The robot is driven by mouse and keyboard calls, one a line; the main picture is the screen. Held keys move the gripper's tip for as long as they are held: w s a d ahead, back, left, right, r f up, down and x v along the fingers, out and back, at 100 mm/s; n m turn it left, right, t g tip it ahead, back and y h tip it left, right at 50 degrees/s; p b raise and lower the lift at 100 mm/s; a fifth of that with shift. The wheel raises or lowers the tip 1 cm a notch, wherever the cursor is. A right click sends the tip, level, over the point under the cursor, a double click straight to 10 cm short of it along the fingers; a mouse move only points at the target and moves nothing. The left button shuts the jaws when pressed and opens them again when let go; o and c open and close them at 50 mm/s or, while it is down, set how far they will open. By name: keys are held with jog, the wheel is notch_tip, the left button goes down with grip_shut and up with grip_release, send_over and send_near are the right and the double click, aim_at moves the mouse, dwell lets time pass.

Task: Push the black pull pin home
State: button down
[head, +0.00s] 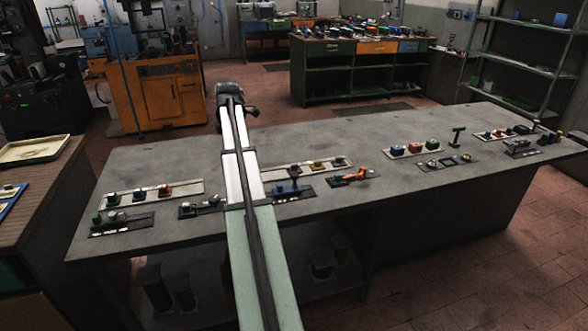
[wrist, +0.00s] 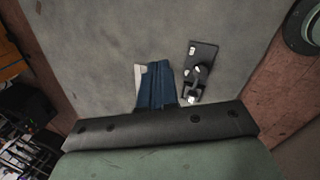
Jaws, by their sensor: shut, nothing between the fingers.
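In the wrist view a black plate (wrist: 202,52) lies on the bench, carrying a dark upright fitting (wrist: 200,72) with a bright silver end. It looks like a pin holder, but I cannot make out which part is the black pull pin. My gripper (wrist: 156,66), seen as a narrow dark-blue pair of fingers, is shut and empty. It shows left of the plate and apart from it in the picture; its height above the bench is unclear. In the head view my arm reaches across the bench, and the gripper cannot be made out.
Bare bench lies between groups.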

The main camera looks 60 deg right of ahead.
aim_at(294, 175)
jog(key=s+d+r+m+g+y, duration=0.1)
jog(key=s+d+m, duration=0.1)
jog(key=s+d, duration=0.5)
jog(key=s+d+r+m+g, duration=0.1)
jog(key=s+d+r, duration=0.15)
jog(key=s, duration=0.95)
jog(key=f, duration=0.5)
jog(key=d+f, duration=0.1)
jog(key=f, duration=0.9)
jog(key=shift+d, duration=0.3)
jog(key=shift+r, duration=0.1)
jog(key=shift+f, duration=1.55)
jog(key=shift+a, duration=0.1)
notch_tip(294, 175, up, 14)
jog(key=shift+a+r, duration=0.2)
jog(key=shift+a, duration=0.05)
